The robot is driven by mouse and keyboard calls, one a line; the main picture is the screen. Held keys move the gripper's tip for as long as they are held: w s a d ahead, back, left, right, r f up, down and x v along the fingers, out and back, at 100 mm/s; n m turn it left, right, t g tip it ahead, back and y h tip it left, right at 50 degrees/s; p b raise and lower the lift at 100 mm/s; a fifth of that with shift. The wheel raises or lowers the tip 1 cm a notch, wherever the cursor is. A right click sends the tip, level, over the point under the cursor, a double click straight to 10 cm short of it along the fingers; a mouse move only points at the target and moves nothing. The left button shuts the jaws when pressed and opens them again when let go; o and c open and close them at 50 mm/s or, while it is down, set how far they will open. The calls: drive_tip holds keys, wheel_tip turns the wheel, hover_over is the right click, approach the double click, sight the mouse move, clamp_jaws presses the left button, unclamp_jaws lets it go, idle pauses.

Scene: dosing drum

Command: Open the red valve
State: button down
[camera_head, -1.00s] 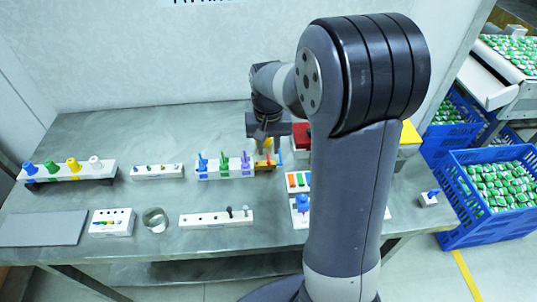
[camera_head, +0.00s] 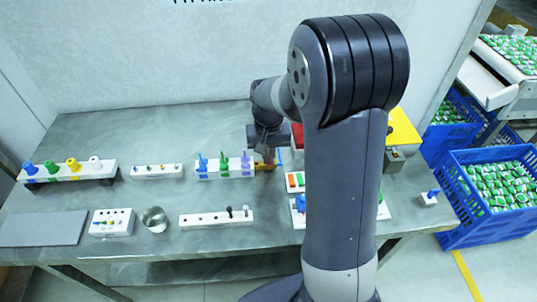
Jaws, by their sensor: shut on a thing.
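My gripper (camera_head: 265,156) reaches down at the back middle of the bench, just right of the valve rack (camera_head: 225,169). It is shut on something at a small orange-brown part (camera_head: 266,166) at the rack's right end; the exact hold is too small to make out. The rack carries a blue (camera_head: 203,161), a green (camera_head: 224,160) and a purple (camera_head: 245,159) upright piece. No red valve can be told apart. A red thing (camera_head: 297,136) shows behind the gripper, mostly hidden by my arm.
A yellow-topped box (camera_head: 402,130) stands right of my arm. A white block with coloured pieces (camera_head: 295,182) is partly hidden by my arm. Front left are a metal cup (camera_head: 155,219) and a white strip (camera_head: 205,220). A rack with coloured cones (camera_head: 62,171) stands far left.

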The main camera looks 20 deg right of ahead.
drive_tip(key=shift+m, duration=0.3)
drive_tip(key=m, duration=0.3)
drive_tip(key=shift+a, duration=0.1)
drive_tip(key=shift+w+m, duration=0.1)
drive_tip(key=shift+m, duration=2.4)
drive_tip(key=c, duration=1.6)
unclamp_jaws()
drive_tip(key=shift+r, duration=0.1)
wheel_tip(320, 180, up, 11)
